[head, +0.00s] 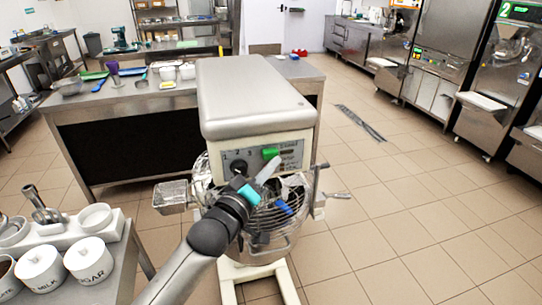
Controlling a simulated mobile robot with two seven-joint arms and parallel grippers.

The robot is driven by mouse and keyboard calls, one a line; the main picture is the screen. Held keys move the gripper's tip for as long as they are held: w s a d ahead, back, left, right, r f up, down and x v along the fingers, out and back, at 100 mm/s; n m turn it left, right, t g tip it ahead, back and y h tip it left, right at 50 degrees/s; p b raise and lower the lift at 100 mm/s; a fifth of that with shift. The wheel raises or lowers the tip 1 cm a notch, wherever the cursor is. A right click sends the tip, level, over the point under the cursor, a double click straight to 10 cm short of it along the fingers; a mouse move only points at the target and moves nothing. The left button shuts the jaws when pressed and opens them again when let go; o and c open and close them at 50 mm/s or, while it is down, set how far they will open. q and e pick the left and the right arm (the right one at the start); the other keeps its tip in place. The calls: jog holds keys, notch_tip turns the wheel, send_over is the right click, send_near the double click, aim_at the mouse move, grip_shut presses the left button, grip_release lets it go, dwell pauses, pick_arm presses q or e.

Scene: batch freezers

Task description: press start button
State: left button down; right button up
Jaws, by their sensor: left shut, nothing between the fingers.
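A mixer with a large grey head (255,95) stands in the middle of the head view. Its front control panel (225,160) carries a dark dial with numbers. A green start button (270,153) sits right of the dial. My left gripper (272,162) reaches up from below, its pale fingers shut and empty. Its fingertips are at or just below the green button; I cannot tell whether they touch it. My left wrist and fingers hide part of the panel and bowl guard. My right gripper is not in view.
The wire bowl guard (290,222) is below the panel, with a metal chute (172,194) at left. A counter with jars (88,258) is at lower left. A steel table (115,105) stands behind the mixer. Open tiled floor (420,215) lies to the right.

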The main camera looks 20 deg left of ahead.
pick_arm(q)
jog(key=shift+w+a, duration=0.1)
jog(key=shift+w, duration=0.05)
dwell(0.5)
jog(key=shift+w+a, duration=0.2)
jog(key=shift+w, duration=0.05)
